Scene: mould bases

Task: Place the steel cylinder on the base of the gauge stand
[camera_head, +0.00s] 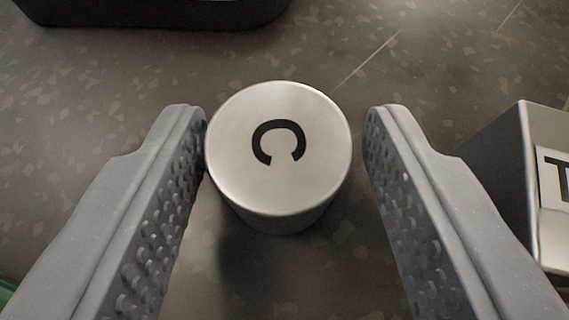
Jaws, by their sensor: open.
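The steel cylinder (278,185) stands upright on the dark speckled surface, with a black letter C on its top face. My gripper (287,125) is open, with one finger on each side of the cylinder. The left finger is very close to the cylinder or touching it; I cannot tell which. A narrow gap shows between the cylinder and the right finger. A dark object (160,14) with rounded corners is cut off by the top edge at the left. I cannot tell whether it is the base of the gauge stand.
A steel block (510,165) with a label bearing a letter like T stands at the right, close beyond the right finger. A bit of something green (5,290) shows at the lower left edge. The floor between the cylinder and the dark object is clear.

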